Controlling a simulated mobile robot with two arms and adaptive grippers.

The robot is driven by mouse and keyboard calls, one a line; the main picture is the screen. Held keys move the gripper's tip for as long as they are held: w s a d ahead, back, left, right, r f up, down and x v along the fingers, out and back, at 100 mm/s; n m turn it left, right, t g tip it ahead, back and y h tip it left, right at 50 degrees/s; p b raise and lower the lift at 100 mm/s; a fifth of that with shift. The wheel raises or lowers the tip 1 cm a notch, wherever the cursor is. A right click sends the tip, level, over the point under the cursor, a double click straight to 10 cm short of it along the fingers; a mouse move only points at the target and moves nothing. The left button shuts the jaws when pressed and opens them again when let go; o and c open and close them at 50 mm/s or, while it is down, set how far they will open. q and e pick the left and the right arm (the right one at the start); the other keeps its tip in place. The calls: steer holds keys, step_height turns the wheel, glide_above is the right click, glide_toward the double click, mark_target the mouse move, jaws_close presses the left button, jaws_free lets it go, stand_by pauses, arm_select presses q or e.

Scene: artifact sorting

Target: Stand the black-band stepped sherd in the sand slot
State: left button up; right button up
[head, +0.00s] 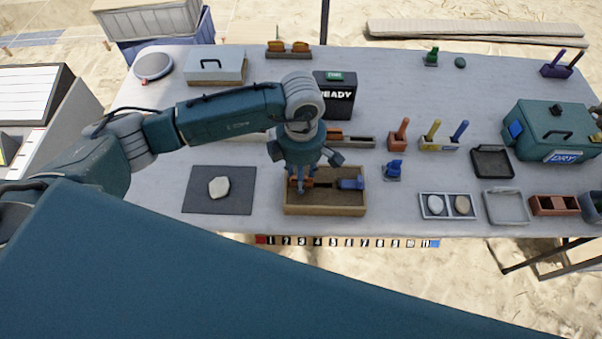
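A wooden-rimmed sand tray (325,211) stands near the table's front edge, in the middle of the head view. An orange-brown piece with dark parts (325,184) is in the tray, partly hidden by my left gripper; I cannot tell for sure whether it is the black-band stepped sherd or whether it stands. A blue piece (351,183) is at the tray's right side. My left gripper (307,184) points down over the tray's left half, with its fingers at the orange-brown piece. Whether they hold it is too small to tell. My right gripper is not in view.
A dark mat (205,203) with a pale sherd (219,187) lies left of the tray. A blue stand (393,171) and a white tray with two round pieces (433,214) are to the right. A black READY box (340,103) stands behind.

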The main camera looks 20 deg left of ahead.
arm_select(q)
step_height(320, 180, up, 12)
stand_by(0.6)
stand_by(0.4)
